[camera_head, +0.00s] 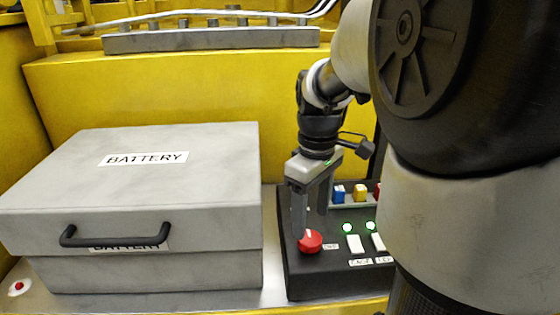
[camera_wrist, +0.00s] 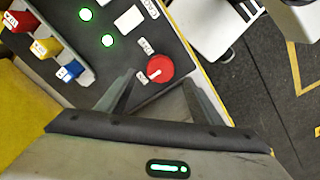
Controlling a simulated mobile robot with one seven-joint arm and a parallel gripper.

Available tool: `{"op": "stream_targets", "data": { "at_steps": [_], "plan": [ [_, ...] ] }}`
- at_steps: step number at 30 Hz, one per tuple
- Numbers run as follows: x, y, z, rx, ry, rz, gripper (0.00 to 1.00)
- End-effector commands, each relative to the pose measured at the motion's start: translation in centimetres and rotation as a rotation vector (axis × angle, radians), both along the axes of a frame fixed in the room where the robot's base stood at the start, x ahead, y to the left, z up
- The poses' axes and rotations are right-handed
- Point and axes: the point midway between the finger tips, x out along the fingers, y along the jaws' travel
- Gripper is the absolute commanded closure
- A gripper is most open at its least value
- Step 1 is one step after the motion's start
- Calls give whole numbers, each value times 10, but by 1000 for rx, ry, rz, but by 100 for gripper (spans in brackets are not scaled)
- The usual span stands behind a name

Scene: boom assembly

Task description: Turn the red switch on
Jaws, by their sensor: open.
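The red switch (camera_head: 311,241) is a round red knob with a white mark, on the front left of a black control panel (camera_head: 300,272). It also shows in the wrist view (camera_wrist: 160,69), with small labels beside it. My gripper (camera_head: 308,222) points down at the panel, its fingers at or just above the knob. In the wrist view my gripper (camera_wrist: 158,92) is open, with one finger on each side of the knob. I cannot tell whether a finger touches the knob.
A grey battery box (camera_head: 130,190) with a black handle (camera_head: 115,237) stands left of the panel. Right of the knob are white buttons (camera_head: 354,243) with green lights. Behind them are blue (camera_head: 338,194), yellow (camera_head: 360,193) and red blocks. A yellow wall (camera_head: 180,90) rises behind.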

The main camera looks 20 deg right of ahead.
Motion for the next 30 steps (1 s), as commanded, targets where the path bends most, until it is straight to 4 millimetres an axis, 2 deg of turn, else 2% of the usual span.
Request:
{"op": "stream_targets", "data": {
  "at_steps": [1,9,15,21,30],
  "plan": [
    [1,0,15,-2,-7,0,40],
    [1,0,79,-1,-4,1,40],
    [0,0,109,0,-1,1,40],
    [0,0,119,0,0,1,40],
    [-1,1,119,0,-4,-1,40]
  ]
}}
